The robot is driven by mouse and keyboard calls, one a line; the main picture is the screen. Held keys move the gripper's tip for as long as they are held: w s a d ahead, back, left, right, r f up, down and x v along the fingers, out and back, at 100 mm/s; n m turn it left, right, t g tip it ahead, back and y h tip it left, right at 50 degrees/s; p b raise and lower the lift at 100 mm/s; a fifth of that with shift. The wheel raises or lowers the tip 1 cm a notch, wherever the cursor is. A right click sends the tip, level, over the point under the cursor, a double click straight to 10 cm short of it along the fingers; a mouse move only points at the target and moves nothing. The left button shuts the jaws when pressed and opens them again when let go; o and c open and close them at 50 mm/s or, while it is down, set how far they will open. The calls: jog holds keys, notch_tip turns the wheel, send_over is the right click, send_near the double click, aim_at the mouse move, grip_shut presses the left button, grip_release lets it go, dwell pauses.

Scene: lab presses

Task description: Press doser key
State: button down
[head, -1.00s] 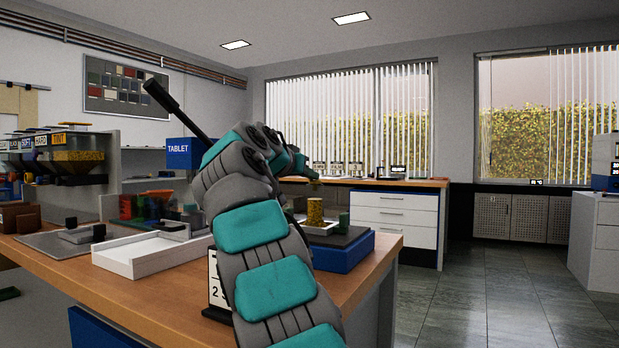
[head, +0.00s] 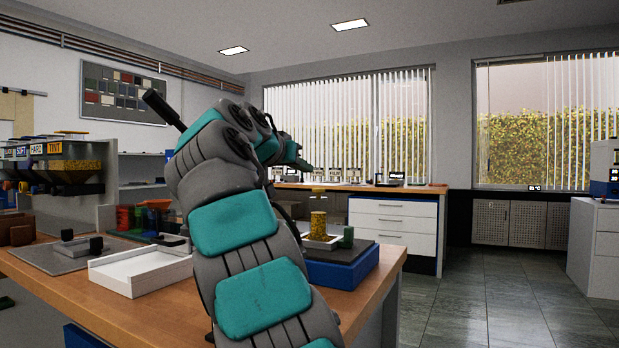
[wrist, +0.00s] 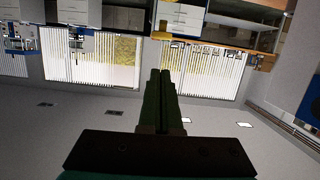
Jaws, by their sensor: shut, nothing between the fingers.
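A row of labelled hoppers (head: 75,165) with yellow granules, which may be the doser, stands at the far left in the head view. I cannot make out a key on it. My arm rises through the middle of the head view and bends over at the top, hiding what is behind it. My gripper (wrist: 160,78) shows in the wrist view with its two dark fingers together and nothing between them. It is up in free air, apart from any surface, with the room upside down behind it.
A wooden bench (head: 160,305) carries a white tray (head: 142,268), a grey plate with dark blocks (head: 75,252) and a blue-based unit (head: 343,268) with a yellow-filled jar (head: 318,225). White drawers (head: 394,222) stand by the window. The floor (head: 500,285) at right is clear.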

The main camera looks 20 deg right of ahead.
jog(key=v, duration=0.5)
dwell(0.6)
